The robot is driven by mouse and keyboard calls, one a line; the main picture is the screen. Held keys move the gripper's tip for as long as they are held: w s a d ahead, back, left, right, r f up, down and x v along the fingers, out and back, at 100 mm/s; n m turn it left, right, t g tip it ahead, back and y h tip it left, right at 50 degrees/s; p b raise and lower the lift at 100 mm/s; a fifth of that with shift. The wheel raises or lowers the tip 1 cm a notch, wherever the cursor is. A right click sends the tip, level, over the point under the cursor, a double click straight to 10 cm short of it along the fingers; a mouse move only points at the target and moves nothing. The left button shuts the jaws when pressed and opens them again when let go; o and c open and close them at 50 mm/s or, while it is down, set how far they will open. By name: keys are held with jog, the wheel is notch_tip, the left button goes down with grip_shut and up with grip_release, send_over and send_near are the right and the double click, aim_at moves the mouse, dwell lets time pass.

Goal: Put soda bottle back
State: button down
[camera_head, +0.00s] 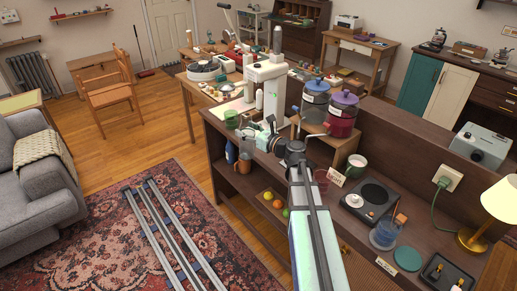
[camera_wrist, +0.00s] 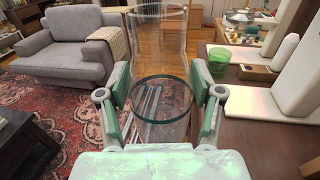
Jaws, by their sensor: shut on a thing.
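My gripper (camera_wrist: 160,92) is shut on a clear, see-through bottle, which I take as the soda bottle (camera_wrist: 160,112). Its dark green ring and clear wall show between the two green-padded fingers in the wrist view. In the head view my gripper (camera_head: 257,136) is over the counter's left end, and the bottle is hard to make out there. The white soda maker (camera_head: 265,83) stands upright on the counter behind the gripper. In the wrist view its white body and base (camera_wrist: 262,103) are to the right, apart from the bottle.
A green cup (camera_head: 231,119) stands at the counter's left edge. A blue jar (camera_head: 315,100) and a purple-lidded jar (camera_head: 343,115) are on a small wooden stand to the right. A hot plate (camera_head: 370,198) and a lamp (camera_head: 490,210) are farther right. Open floor and rug lie left.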

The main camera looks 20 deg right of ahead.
jog(key=w+d+r+m+t+h+b, duration=0.1)
jog(key=w+d+r+m+t+h, duration=0.1)
jog(key=w+d+r+m+h, duration=0.65)
jog(key=d+f+n+b, duration=0.1)
jog(key=d+f+b, duration=0.1)
jog(key=f, duration=0.5)
jog(key=d+f+n+b, duration=0.1)
jog(key=d+f+b, duration=0.1)
jog(key=f, duration=0.6)
jog(key=shift+w+n+b, duration=0.3)
jog(key=shift+w+n, duration=0.05)
jog(key=shift+w, duration=0.1)
jog(key=shift+d+f, duration=0.1)
jog(key=shift+c, duration=0.9)
grip_release()
jog(key=shift+h, duration=0.35)
